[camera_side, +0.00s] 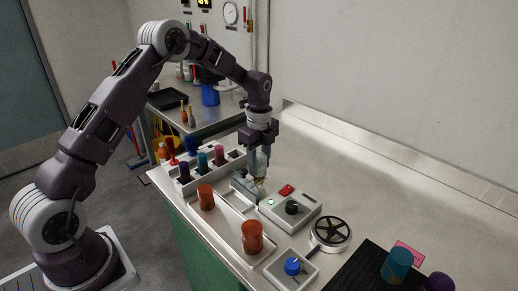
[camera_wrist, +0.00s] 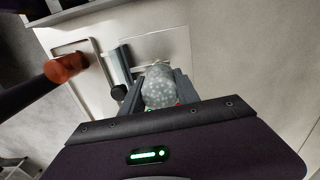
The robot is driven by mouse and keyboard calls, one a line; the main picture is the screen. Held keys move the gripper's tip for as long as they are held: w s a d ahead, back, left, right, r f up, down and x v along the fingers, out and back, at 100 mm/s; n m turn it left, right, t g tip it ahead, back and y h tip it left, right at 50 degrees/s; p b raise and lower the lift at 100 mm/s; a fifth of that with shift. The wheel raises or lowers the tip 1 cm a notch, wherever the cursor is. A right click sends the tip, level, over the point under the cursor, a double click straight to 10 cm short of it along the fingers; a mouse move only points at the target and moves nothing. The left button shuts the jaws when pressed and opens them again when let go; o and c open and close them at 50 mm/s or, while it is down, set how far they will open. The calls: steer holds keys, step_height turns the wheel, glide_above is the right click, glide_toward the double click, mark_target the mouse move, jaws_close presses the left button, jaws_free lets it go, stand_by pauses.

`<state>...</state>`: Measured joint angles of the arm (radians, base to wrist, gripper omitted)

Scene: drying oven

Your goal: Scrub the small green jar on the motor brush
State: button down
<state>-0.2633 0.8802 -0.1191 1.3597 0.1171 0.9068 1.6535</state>
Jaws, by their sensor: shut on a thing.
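My gripper (camera_side: 259,172) points down over the bench and is shut on a pale, greenish jar. In the wrist view the jar (camera_wrist: 159,88) sits between the jaws (camera_wrist: 160,92), and its surface is covered with whitish speckles. A grey box unit with a red switch (camera_side: 286,190), a black knob (camera_side: 291,207) and a small green light stands just right of the gripper; it appears to be the motor brush unit. The held jar is down at the unit's left end. The brush itself is mostly hidden, and I cannot tell whether the jar touches it.
Two orange jars (camera_side: 206,197) (camera_side: 252,237) stand in a white tray left of the unit. A white rack (camera_side: 190,186) holds several coloured jars. A blue-knob box (camera_side: 292,267), a spoked wheel (camera_side: 330,232) and a black mat (camera_side: 352,275) with a teal jar (camera_side: 397,265) are at front right.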

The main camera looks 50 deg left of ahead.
steer(key=shift+f, duration=0.8)
steer(key=shift+r, duration=0.1)
stand_by(0.8)
steer(key=shift+r, duration=0.55)
stand_by(0.8)
steer(key=shift+r, duration=3.35)
